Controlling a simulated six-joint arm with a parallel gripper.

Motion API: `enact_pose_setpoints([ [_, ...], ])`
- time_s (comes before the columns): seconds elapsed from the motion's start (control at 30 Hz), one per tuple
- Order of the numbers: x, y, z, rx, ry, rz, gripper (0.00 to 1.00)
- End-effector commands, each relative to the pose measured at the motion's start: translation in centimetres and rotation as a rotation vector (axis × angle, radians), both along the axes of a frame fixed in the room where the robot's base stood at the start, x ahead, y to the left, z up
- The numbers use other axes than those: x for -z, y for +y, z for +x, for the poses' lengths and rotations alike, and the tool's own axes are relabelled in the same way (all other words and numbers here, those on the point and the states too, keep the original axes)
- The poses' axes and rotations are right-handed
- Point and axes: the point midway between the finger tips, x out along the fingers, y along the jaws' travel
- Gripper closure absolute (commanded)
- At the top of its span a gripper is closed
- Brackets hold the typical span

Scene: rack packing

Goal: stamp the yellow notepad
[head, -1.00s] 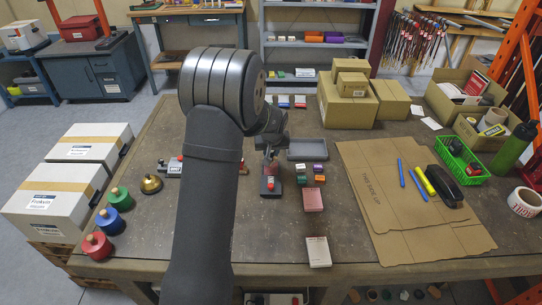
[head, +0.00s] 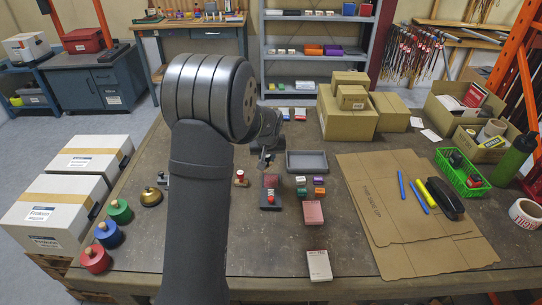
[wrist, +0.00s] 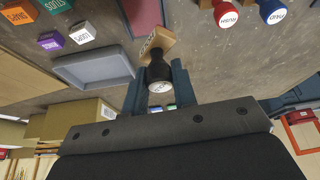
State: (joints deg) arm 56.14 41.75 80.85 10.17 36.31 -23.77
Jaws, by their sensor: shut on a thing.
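My gripper (head: 262,158) is above the middle of the table, partly hidden by my arm in the head view. In the wrist view its fingers (wrist: 157,88) are shut on a stamp (wrist: 157,66) with a black handle, a white label on top and a wooden block. The stamp is clear of the table. An ink pad (head: 270,199) with a red surface lies nearer than the gripper; its red surface (wrist: 145,14) shows in the wrist view. No yellow notepad can be made out; my arm hides part of the table. A pink pad (head: 313,212) lies right of the ink pad.
A grey tray (head: 306,162) and small coloured blocks (head: 318,181) lie right of the gripper. A red-handled stamp (head: 240,178) stands left of the ink pad. A white pack (head: 319,265) lies near the front edge. Cardboard sheets (head: 390,225) cover the right side.

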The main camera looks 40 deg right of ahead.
Motion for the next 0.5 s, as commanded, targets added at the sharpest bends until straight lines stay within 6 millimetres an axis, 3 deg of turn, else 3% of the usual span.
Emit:
enact_pose_setpoints([
  [0.3,-0.4,12.1,3.0,-0.005,0.007,-0.002,0.9],
  [0.5,-0.5,18.0,3.3,-0.006,-0.001,-0.004,0.9],
])
